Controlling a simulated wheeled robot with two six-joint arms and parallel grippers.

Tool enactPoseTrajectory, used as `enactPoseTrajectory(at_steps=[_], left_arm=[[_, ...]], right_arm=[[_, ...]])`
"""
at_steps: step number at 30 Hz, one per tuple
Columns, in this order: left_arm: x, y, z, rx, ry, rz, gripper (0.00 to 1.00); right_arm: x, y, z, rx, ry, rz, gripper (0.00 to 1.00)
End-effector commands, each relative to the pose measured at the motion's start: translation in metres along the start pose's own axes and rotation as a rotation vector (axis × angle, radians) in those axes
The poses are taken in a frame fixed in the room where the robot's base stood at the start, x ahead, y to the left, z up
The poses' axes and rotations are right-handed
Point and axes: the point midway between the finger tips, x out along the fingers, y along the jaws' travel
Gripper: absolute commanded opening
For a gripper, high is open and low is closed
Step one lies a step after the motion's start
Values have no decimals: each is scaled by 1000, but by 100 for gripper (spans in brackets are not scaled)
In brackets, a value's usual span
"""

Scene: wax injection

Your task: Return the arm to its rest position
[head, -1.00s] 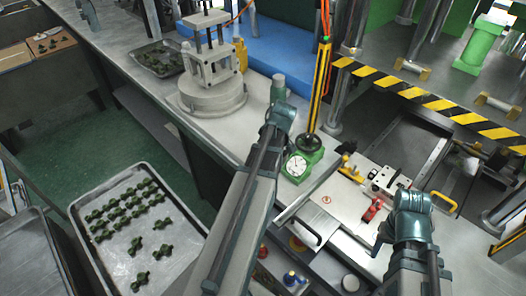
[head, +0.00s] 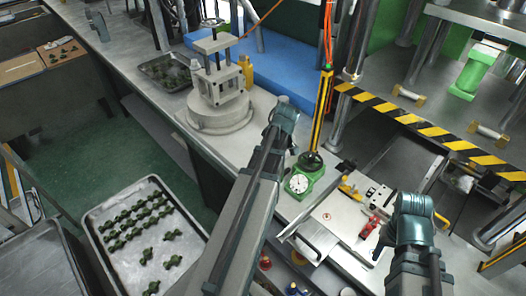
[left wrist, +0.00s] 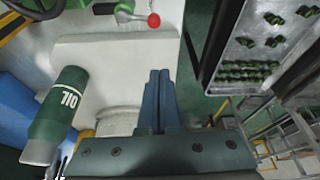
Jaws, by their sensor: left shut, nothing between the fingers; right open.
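My left arm reaches up from the bottom middle of the head view, its upper end in front of the bench. My left gripper (left wrist: 158,98) shows in the left wrist view with its two fingers together and nothing between them. Its fingertips point over the pale bench top, clear of the green oil bottle (left wrist: 62,115) to their left. In the head view its fingers are hidden or too hard to make out. My right gripper (head: 378,255) is at the lower right, beside the white fixture plate (head: 325,225). It is open, and it holds nothing that I can see.
A metal tray (head: 188,240) of green parts stands lower left; it also shows in the left wrist view (left wrist: 236,58). A white press (head: 220,112) and a green dial gauge (head: 300,183) stand on the bench. A striped barrier (head: 430,130) crosses the right side. Green floor lies open at left.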

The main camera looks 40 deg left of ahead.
Motion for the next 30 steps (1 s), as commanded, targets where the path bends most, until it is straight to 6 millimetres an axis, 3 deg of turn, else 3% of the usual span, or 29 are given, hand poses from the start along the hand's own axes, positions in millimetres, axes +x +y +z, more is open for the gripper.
enactPoseTrajectory(at_steps=[3, 22, 26, 29, 30], left_arm=[[-11, 0, -1, 0, 0, 0, 0], [-11, 0, 3, 11, -2, 1, 0], [-18, 4, 39, 153, -23, 13, 0], [-29, 7, 96, 394, -55, 35, 0], [-34, 6, 122, 513, -71, 47, 0]], right_arm=[[-11, 1, 1, 0, 0, 0, 50], [-9, 1, 1, 0, 0, 0, 50], [-5, 0, 0, 0, 0, 0, 50], [1, 0, 0, 0, 0, 0, 50], [4, 0, 0, 0, 0, 0, 50]])
